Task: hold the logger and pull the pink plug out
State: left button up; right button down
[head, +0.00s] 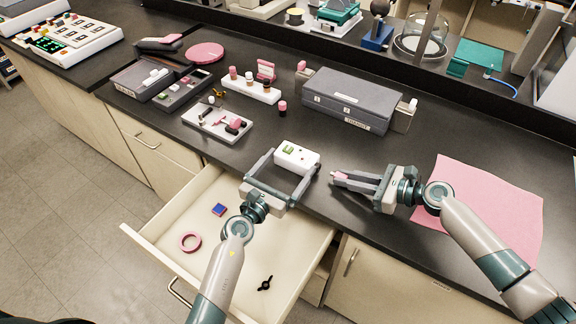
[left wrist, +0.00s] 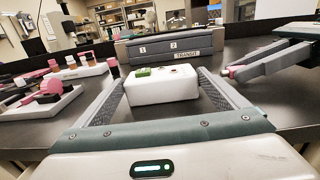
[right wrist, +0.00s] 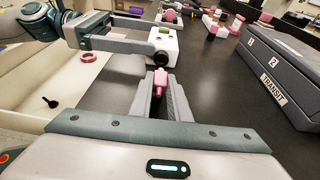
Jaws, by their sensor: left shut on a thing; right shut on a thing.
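The logger, a white box (head: 297,157) with a green display on top, sits on the dark bench near its front edge. My left gripper (head: 283,168) is shut on the logger, one finger along each side; the left wrist view shows the logger (left wrist: 162,88) between the fingers. The pink plug (right wrist: 160,82) is between the fingertips of my right gripper (right wrist: 160,88), which is shut on it. In the right wrist view the plug points at a dark round socket on the logger's side. In the head view the plug (head: 340,176) shows a small gap from the logger.
A grey case (head: 350,98) marked TRANSIT stands behind. A pink cloth (head: 490,205) lies at right. A white tray (head: 217,122) is at left.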

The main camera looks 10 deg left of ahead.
jog(key=shift+r+v, duration=0.2)
jog(key=shift+v, duration=0.7)
jog(key=shift+r+v, duration=0.2)
jog(key=shift+v, duration=0.7)
jog(key=shift+r+v, duration=0.2)
jog(key=shift+v, duration=0.65)
jog(key=shift+a, duration=0.15)
pick_arm(q)
jog(key=o, duration=1.6)
jog(key=shift+c, duration=0.2)
jog(key=v, duration=1.2)
